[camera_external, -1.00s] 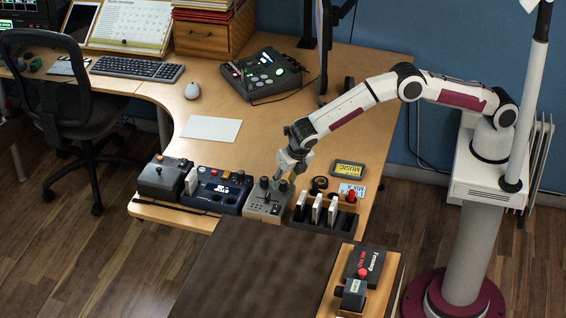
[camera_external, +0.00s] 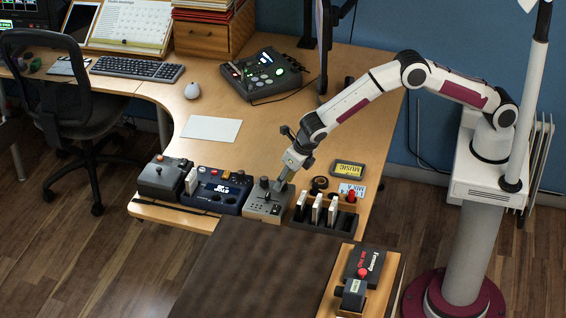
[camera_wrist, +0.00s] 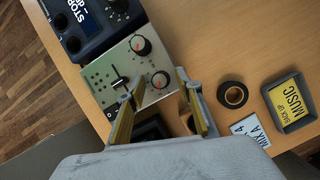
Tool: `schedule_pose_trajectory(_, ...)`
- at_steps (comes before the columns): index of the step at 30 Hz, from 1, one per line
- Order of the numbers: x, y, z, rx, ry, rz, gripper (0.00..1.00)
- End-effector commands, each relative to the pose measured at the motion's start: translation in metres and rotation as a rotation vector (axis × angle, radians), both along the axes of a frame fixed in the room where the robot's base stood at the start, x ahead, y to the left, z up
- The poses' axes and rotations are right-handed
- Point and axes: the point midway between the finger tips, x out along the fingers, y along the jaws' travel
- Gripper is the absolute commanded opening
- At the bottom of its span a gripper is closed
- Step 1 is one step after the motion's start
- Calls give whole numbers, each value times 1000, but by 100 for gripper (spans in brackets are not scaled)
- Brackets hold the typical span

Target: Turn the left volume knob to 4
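The grey-green control box (camera_external: 262,208) stands near the front edge of the desk, between the blue box and the cartridge rack. In the wrist view it carries two dark round knobs and a slider (camera_wrist: 117,82). The knob nearer the blue box (camera_wrist: 141,45) is the left one in the external view (camera_external: 264,182); it is clear of my fingers. The other knob (camera_wrist: 160,80) appears between my fingertips in the wrist view; contact cannot be told. My gripper (camera_wrist: 160,84) is open, its two yellowish fingers apart. In the external view my gripper (camera_external: 280,184) slants down over the box's right part.
The blue box (camera_external: 217,190) stands close on the left. The rack with white cartridges (camera_external: 322,215) stands close on the right. A black tape roll (camera_wrist: 233,95), a MIX A label (camera_wrist: 250,128) and a yellow MUSIC tray (camera_wrist: 288,103) lie behind. Bare desk lies beyond.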

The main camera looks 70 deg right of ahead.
Motion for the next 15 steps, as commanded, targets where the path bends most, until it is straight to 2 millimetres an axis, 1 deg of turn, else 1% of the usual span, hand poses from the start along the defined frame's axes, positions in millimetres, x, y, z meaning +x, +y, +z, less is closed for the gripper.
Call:
schedule_pose_trajectory(10, -1, -1, 1, 2, 0, 145, 35)
schedule_pose_trajectory(12, -4, 0, 12, 3, -2, 142, 35)
schedule_pose_trajectory(15, -9, 1, 23, 2, -1, 141, 35)
